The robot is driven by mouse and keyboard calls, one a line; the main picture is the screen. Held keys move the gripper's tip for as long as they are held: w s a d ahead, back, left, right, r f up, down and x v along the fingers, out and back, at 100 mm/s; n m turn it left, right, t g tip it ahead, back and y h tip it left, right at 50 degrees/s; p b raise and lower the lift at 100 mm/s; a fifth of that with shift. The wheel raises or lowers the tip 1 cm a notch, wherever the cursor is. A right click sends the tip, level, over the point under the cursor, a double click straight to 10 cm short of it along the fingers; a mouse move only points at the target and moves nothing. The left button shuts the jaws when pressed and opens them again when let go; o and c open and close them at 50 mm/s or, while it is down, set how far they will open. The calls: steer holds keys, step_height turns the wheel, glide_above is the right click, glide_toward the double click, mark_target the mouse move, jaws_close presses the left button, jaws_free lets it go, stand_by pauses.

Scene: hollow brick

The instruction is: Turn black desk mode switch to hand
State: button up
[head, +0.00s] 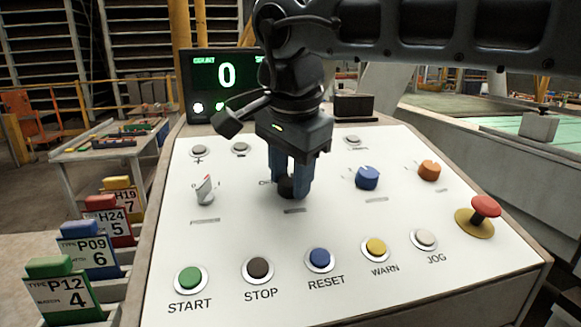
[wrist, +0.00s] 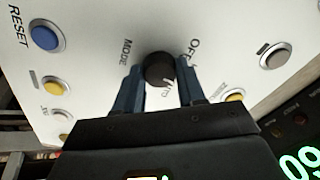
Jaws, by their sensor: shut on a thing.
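The black mode switch (head: 288,187) is a round knob on the white sloping desk panel, in the middle row. My gripper (head: 289,184) points down over it, with its blue fingers on either side. In the wrist view the black knob (wrist: 160,69) sits between the two fingers of my gripper (wrist: 161,82), which are shut on it. The word MODE shows beside the knob. OFF and part of another label show near it. The hand mark cannot be made out, and the knob's pointer direction is unclear. My fingers hide part of the knob.
A white-handled switch (head: 204,190) stands left of the knob; a blue knob (head: 367,177) and an orange knob (head: 429,170) stand right. A red mushroom button (head: 485,206) is at the right edge. Several push buttons line the front.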

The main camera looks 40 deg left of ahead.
steer(key=shift+n, duration=0.6)
steer(key=o, duration=1)
steer(key=shift+o, duration=0.2)
steer(key=v, duration=0.7)
steer(key=shift+r, duration=0.4)
steer(key=shift+d, duration=0.1)
